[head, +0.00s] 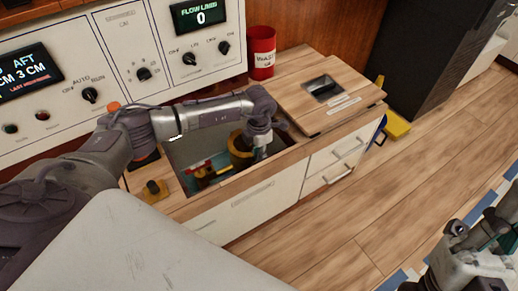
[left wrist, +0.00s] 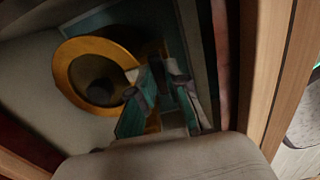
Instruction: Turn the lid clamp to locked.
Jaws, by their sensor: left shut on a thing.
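My left gripper (head: 262,150) reaches down into the open bin in the counter. In the left wrist view its teal-padded fingers (left wrist: 165,105) are closed on part of a yellow ring-shaped piece (left wrist: 68,75). This piece also shows in the head view (head: 238,143), partly hidden by the arm. A wooden lid (head: 350,78) with a dark recessed handle lies right of the opening. My right gripper (head: 470,235) is at the lower right.
The bin's walls and wooden rim (head: 245,179) surround the left gripper closely. A red waste cup (head: 262,50) stands behind the lid. A control panel (head: 125,45) with knobs rises behind. The floor (head: 400,185) at right is largely clear.

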